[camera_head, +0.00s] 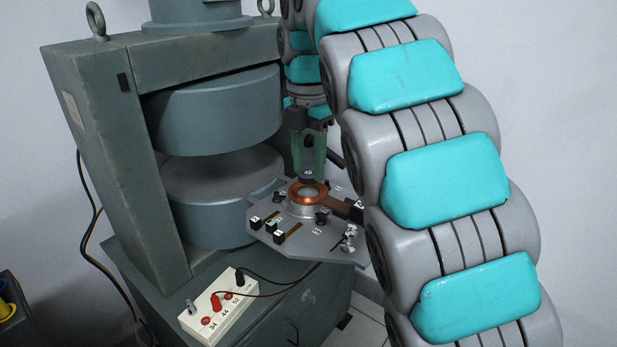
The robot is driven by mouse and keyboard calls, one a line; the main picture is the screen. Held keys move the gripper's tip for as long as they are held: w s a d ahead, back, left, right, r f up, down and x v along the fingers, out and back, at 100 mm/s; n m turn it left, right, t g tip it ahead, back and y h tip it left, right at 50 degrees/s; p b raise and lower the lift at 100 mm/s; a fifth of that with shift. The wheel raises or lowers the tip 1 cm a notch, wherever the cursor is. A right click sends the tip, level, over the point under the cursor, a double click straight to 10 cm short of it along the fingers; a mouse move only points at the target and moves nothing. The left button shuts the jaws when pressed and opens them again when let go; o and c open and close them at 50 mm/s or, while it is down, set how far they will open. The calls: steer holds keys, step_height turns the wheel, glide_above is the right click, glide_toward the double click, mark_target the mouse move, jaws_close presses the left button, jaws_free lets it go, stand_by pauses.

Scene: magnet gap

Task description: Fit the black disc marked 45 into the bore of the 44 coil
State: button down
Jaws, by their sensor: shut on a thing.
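A copper-coloured ring coil (321,197) lies on a pale round seat on the grey plate beside the magnet. I cannot read a number on it. My gripper (308,172) points down over the coil with green fingers. It is shut on a small black disc (307,179), which sits just above or at the coil's bore. I cannot tell whether it touches the coil, and its marking is not readable.
The large magnet (215,115) with two round poles stands at left. The grey plate (295,240) carries several small black pieces with white labels. A white socket box (222,312), marked 34, 44 and 52, has red and black leads. My arm covers the right side.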

mark_target(309, 172)
steer(key=shift+f+b, duration=0.55)
steer(key=shift+f, duration=0.4)
steer(key=shift+f+p, duration=0.15)
steer(key=shift+p, duration=0.25)
steer(key=shift+f, duration=0.4)
steer(key=shift+f+b, duration=0.45)
